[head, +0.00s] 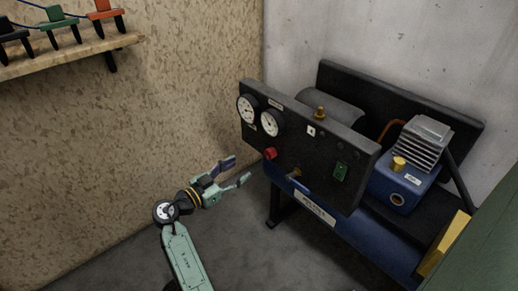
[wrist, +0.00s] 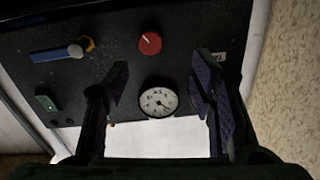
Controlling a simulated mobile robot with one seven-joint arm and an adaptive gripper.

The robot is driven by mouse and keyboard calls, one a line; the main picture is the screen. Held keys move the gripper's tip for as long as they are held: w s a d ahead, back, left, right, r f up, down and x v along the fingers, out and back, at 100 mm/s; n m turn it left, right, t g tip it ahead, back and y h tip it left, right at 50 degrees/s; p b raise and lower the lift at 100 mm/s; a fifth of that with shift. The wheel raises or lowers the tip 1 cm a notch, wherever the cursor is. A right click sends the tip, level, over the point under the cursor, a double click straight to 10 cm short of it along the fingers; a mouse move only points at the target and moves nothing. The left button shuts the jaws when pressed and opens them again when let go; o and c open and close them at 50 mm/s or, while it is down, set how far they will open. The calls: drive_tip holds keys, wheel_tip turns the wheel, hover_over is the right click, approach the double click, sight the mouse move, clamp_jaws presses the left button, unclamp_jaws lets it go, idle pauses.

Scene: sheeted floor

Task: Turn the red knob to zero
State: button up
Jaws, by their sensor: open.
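The red knob (head: 270,153) sits on the front of the black panel (head: 318,172), below the two round gauges. In the wrist view the red knob (wrist: 150,43) is round, faces me, and lies above and beyond the fingertips. A small pale mark shows on its face, but its setting is too small to read. My gripper (head: 241,168) is open and empty, just left of the knob and slightly lower in the head view, apart from it. In the wrist view my gripper (wrist: 160,72) shows its dark fingers on both sides of a white gauge (wrist: 158,101).
A blue tank (head: 322,214) lies below, with a blue and grey motor (head: 405,165) behind. A wooden shelf (head: 70,56) hangs at the upper left. Floor left of the machine is clear.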

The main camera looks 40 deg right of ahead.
sight(267, 156)
drive_tip(key=shift+g, duration=0.5)
drive_tip(key=d+p, duration=0.2)
drive_tip(key=d, duration=0.8)
drive_tip(key=shift+s+d, duration=0.15)
drive_tip(key=shift+d, duration=0.1)
drive_tip(key=shift+d+f+p, duration=0.1)
drive_tip(key=shift+d+p, duration=0.25)
drive_tip(key=shift+d, duration=0.15)
drive_tip(key=shift+c, duration=0.5)
drive_tip(key=c, duration=1)
drive_tip(key=shift+c, duration=0.2)
